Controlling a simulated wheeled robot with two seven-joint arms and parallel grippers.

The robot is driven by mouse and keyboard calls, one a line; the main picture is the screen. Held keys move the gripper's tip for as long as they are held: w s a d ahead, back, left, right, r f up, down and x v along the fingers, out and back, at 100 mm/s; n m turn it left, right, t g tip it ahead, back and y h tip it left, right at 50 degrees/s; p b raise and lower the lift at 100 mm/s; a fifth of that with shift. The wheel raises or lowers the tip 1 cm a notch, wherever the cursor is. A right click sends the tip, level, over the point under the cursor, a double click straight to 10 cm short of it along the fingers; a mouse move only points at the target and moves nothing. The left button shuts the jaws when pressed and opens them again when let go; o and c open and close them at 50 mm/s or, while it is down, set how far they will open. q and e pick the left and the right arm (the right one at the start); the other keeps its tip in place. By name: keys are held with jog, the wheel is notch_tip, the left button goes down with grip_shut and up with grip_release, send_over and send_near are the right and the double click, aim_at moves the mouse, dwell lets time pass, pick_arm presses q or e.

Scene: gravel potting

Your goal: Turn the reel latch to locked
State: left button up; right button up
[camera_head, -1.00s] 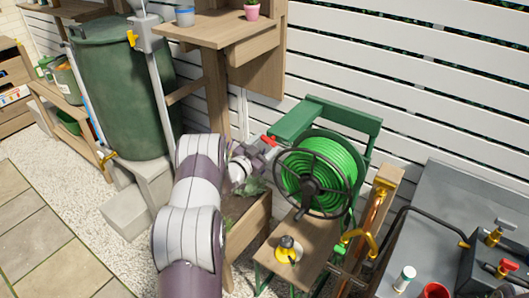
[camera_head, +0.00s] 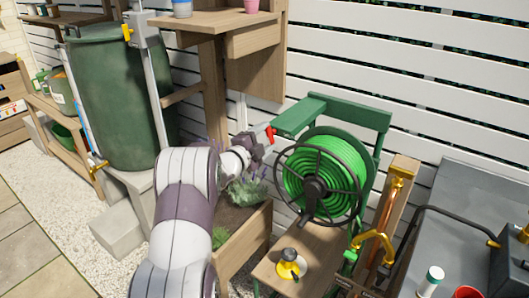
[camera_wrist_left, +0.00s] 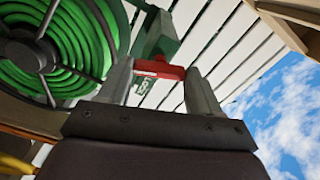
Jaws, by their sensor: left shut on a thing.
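The reel latch is a small red handle (camera_head: 269,133) at the left end of the reel's green frame (camera_head: 345,112). The hose reel (camera_head: 322,176) holds coiled bright green hose behind a dark spoked wheel. My left gripper (camera_head: 265,139) is at the latch, left of the reel. In the left wrist view the red handle (camera_wrist_left: 160,69) lies across between the two grey fingertips (camera_wrist_left: 158,82), and the gripper is shut on it. The fingers hide part of the handle. I cannot read whether the latch is locked. My right gripper is not in view.
A wooden planter (camera_head: 243,235) with plants stands below my left arm. A wooden shelf unit (camera_head: 215,95) and a green barrel (camera_head: 125,95) are to the left. A yellow sprinkler (camera_head: 290,264) sits on a small table below the reel. Copper pipework (camera_head: 385,215) stands to the right.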

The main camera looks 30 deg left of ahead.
pick_arm(q)
jog(key=shift+f+m+b, duration=0.2)
jog(key=shift+m+b, duration=1.7)
jog(key=shift+b, duration=0.65)
jog(key=o, duration=1.1)
jog(key=shift+r, duration=0.1)
jog(key=shift+c, duration=0.2)
jog(key=s+a, duration=0.1)
jog(key=s, duration=1.1)
jog(key=shift+s, duration=0.35)
